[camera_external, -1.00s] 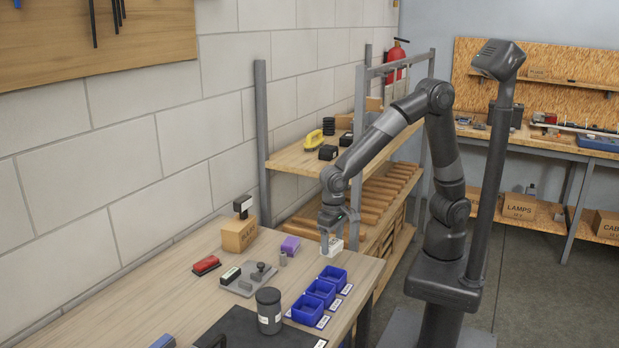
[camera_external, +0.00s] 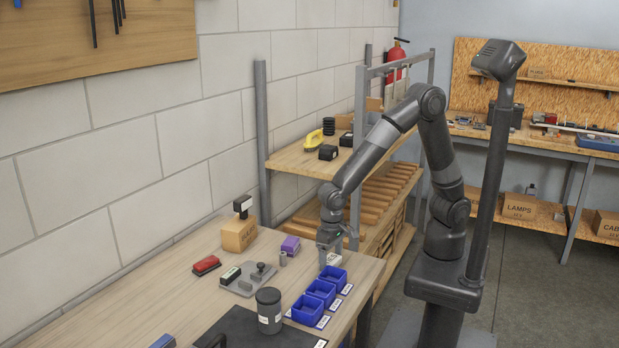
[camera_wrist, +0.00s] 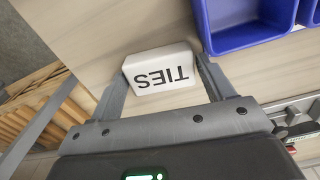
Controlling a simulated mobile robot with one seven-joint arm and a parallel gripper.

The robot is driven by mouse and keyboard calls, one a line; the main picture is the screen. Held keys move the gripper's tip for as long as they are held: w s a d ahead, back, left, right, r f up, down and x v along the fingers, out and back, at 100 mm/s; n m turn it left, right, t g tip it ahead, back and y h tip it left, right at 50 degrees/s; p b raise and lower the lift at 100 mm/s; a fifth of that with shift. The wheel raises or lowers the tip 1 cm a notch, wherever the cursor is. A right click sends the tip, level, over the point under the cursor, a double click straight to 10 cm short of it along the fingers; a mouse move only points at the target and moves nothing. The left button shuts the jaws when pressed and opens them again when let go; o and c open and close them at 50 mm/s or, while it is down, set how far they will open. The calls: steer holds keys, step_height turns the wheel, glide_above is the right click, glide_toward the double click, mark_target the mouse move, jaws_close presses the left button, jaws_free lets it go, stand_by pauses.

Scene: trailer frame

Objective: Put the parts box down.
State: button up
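The parts box is a small white box (camera_wrist: 160,72) with TIES on its face, upside down in the wrist view. It sits between the two fingers of my gripper (camera_wrist: 163,75), which appear to press on its sides. In the external view the white box (camera_external: 334,259) is partly hidden under my gripper (camera_external: 329,256), low at the far end of the wooden workbench (camera_external: 225,280). I cannot tell whether its underside touches the bench top.
Several blue bins (camera_external: 321,291) stand in a row just nearer than the box; one blue bin (camera_wrist: 245,22) is close by in the wrist view. A dark canister (camera_external: 269,310) stands nearer.

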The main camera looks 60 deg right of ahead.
mark_target(332, 260)
steer(key=shift+o, duration=1.4)
steer(key=shift+r, duration=0.1)
step_height(332, 260, up, 11)
steer(key=shift+s+a, duration=0.15)
steer(key=shift+s, duration=0.05)
